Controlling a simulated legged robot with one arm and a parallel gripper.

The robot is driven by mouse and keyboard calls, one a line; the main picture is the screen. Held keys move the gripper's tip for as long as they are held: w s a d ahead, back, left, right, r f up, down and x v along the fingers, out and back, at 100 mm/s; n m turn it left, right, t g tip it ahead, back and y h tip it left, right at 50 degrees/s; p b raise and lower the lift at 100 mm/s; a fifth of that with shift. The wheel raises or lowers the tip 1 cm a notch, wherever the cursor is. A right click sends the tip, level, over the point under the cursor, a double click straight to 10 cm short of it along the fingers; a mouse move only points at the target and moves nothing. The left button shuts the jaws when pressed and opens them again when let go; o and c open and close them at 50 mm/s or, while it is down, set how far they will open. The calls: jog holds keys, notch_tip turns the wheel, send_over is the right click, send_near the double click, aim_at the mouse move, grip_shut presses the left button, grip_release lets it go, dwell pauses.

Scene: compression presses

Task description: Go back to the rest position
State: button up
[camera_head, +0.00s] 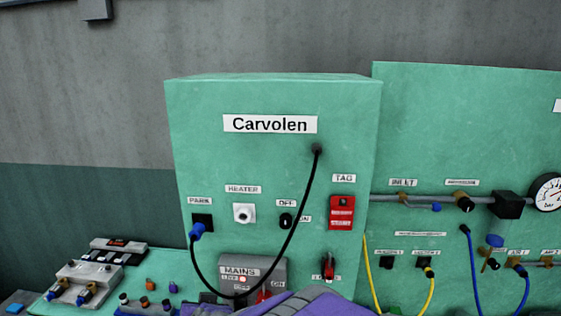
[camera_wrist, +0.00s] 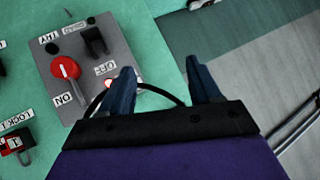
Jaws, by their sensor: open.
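My gripper (camera_wrist: 163,85) shows in the wrist view with its two blue fingers spread apart and nothing held between them. Beyond the fingertips is the grey mains box (camera_wrist: 85,35) with a red knob (camera_wrist: 65,70), seen rotated. A black cable (camera_wrist: 160,91) curves behind the fingers; I cannot tell whether they touch it. In the head view, part of my purple arm shows at the bottom edge, in front of the mains box (camera_head: 275,268), and the gripper is hidden there.
The green Carvolen cabinet (camera_head: 270,105) stands ahead. Its black cable (camera_head: 300,220) hangs down to a blue plug (camera_head: 197,230) at PARK. A green panel (camera_head: 450,110) with a pipe, gauge and hoses is right. Fittings stand on a green bench (camera_head: 175,270) at lower left.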

jog(key=s+d+f+g+h+b, duration=0.1)
jog(key=s+d+f+g+b, duration=0.3)
jog(key=s+d, duration=0.6)
jog(key=s+d+f+g+h+b, duration=0.2)
jog(key=s+d+f+g+b, duration=0.1)
jog(key=s+d, duration=0.7)
jog(key=s+d+f+m+g+h+b, duration=0.1)
jog(key=s+d+f+g+h+b, duration=0.1)
jog(key=s+d+f+g+b, duration=0.2)
jog(key=s+d+f+b, duration=0.1)
jog(key=s+d+f, duration=0.2)
jog(key=s+d, duration=0.3)
jog(key=shift+s+d+f+g, duration=0.2)
jog(key=shift+s+d+g, duration=0.15)
jog(key=shift+d, duration=0.6)
jog(key=shift+o, duration=0.3)
